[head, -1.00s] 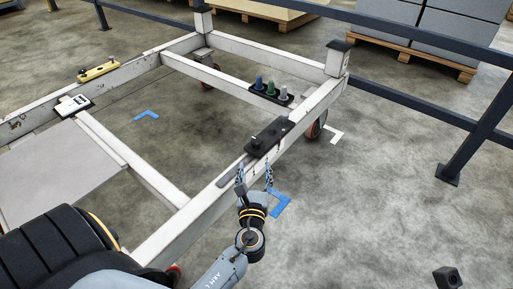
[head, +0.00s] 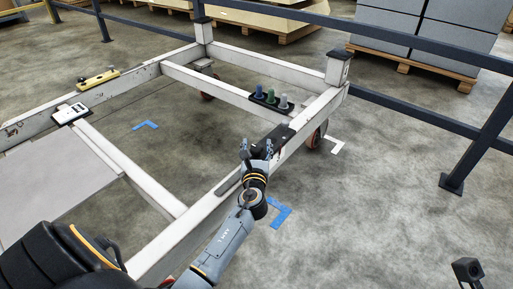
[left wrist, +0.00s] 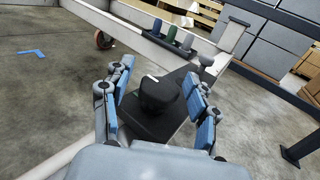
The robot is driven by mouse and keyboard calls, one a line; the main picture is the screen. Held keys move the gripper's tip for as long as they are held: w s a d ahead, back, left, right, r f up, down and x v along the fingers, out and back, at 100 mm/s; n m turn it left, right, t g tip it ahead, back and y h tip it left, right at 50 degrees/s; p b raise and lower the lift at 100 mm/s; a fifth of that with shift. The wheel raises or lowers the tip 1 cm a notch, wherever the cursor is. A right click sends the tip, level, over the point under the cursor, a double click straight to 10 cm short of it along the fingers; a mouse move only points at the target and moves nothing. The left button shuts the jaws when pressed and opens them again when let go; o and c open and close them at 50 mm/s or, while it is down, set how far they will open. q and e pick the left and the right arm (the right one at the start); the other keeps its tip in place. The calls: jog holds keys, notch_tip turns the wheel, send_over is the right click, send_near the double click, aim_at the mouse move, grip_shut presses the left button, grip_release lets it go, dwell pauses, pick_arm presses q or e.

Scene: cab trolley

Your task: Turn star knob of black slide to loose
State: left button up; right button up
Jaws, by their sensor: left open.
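The black slide (head: 285,133) is mounted on the white frame's right-hand rail, and my left gripper (head: 257,151) partly hides it in the head view. In the left wrist view the slide (left wrist: 180,76) carries a dark star knob (left wrist: 158,94) with a short white mark on top. My left gripper (left wrist: 160,78) is open, with a blue-padded finger on either side of the knob. A gap shows between the knob and the left finger; contact with the right finger is hard to tell. My right gripper is not in view.
A dark railing (head: 425,108) stands behind.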

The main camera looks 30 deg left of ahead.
pick_arm(q)
jog(key=shift+c, duration=0.3)
jog(key=c, duration=1.1)
jog(key=shift+c, duration=0.2)
